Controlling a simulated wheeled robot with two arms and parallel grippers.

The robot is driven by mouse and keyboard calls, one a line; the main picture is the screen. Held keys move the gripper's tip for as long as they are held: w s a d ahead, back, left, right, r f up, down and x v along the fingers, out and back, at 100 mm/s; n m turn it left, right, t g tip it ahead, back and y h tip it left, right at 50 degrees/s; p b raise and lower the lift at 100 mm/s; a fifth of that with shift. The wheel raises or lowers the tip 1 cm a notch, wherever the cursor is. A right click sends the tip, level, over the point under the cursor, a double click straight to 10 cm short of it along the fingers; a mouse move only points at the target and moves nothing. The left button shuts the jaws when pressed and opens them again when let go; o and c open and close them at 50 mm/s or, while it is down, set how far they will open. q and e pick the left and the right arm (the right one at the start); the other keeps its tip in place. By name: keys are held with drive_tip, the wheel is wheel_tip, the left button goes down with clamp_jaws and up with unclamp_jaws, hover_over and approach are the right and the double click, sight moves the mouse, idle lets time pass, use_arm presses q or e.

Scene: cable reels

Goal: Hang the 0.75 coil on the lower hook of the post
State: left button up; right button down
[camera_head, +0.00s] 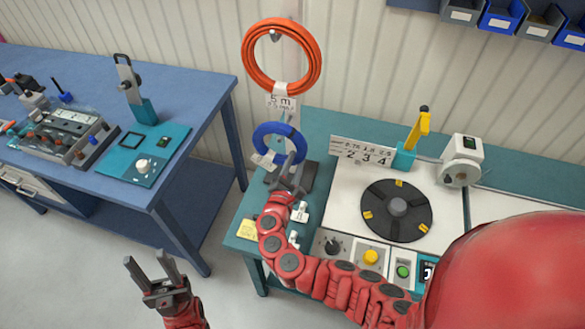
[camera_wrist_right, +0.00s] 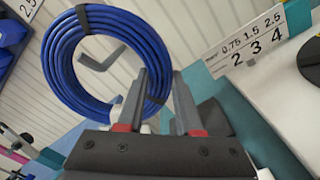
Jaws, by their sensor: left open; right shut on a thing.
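A blue cable coil (camera_head: 279,145), with a white tag (camera_head: 264,160) too small to read, is upright at the post, below an orange coil. It fills the upper left of the right wrist view (camera_wrist_right: 62,75). My right gripper (camera_head: 291,182) is shut on the coil's lower right part. A grey bent hook (camera_wrist_right: 100,63) shows inside the coil's ring in the wrist view; I cannot tell whether it passes through the ring. The orange coil (camera_head: 250,70) hangs on the upper hook (camera_head: 275,36). My left gripper (camera_head: 153,277) is open and empty, over the floor.
The right bench holds a dark turntable (camera_head: 379,222), a numbered sign (camera_head: 362,152), a yellow-handled tool (camera_head: 418,130) and a control panel with knobs. A blue table (camera_head: 195,90) with fixtures stands left. Floor between them is clear. Blue bins (camera_head: 503,18) are top right.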

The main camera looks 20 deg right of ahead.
drive_tip(key=shift+x, duration=1.55)
drive_tip(key=shift+w+f+b, duration=0.1)
drive_tip(key=shift+f+b, duration=1.25)
unclamp_jaws()
drive_tip(key=b+v, duration=0.1)
drive_tip(key=v, duration=1)
